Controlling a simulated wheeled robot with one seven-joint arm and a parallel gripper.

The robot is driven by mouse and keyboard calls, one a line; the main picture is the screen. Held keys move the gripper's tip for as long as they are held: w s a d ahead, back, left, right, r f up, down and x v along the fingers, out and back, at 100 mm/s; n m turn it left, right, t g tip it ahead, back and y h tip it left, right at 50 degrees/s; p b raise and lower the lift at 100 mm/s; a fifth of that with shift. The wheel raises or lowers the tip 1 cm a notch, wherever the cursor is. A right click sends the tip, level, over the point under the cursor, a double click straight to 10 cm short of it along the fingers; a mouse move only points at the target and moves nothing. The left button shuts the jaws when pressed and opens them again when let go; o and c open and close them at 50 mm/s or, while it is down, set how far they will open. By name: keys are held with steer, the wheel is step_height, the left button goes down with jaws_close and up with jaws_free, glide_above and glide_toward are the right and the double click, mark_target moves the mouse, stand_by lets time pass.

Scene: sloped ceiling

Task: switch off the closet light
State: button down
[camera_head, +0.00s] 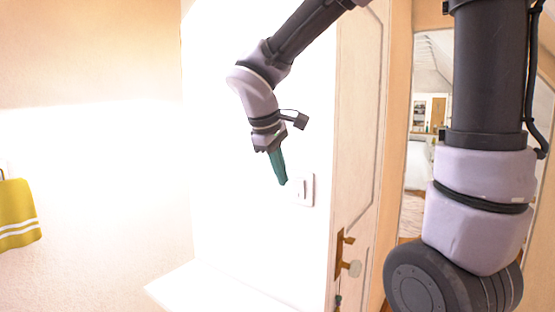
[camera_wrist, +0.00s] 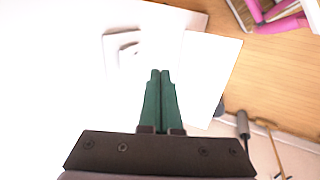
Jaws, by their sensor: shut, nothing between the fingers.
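The light switch (camera_head: 304,190) is a white plate with a rocker on the bright white wall, left of the door. In the wrist view the switch (camera_wrist: 122,46) lies ahead and to the left of the fingertips. My gripper (camera_head: 283,183) has green fingers pointing down, just left of the switch in the head view. In the wrist view the fingers of my gripper (camera_wrist: 160,73) are together, with nothing between them. I cannot tell whether the tips touch the wall. The lamp itself is not in view; the walls are brightly lit.
A wooden door (camera_head: 357,130) with a handle (camera_head: 346,262) stands right of the switch. A doorway (camera_head: 425,150) opens onto another room. A white ledge (camera_head: 205,287) juts out below. A yellow towel (camera_head: 17,214) hangs at the left. Pink objects (camera_wrist: 275,14) show at upper right.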

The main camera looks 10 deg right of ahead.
mark_target(298, 184)
steer(key=w+d+f, duration=0.2)
steer(key=w+d, duration=0.1)
steer(key=shift+f, duration=0.25)
steer(key=shift+w+d+r, duration=0.1)
steer(key=shift+w+d, duration=0.25)
steer(key=shift+d, duration=0.05)
steer(key=shift+w+d+r, duration=0.1)
steer(key=shift+w+d, duration=0.15)
steer(key=shift+r, duration=0.15)
steer(key=shift+r, duration=0.65)
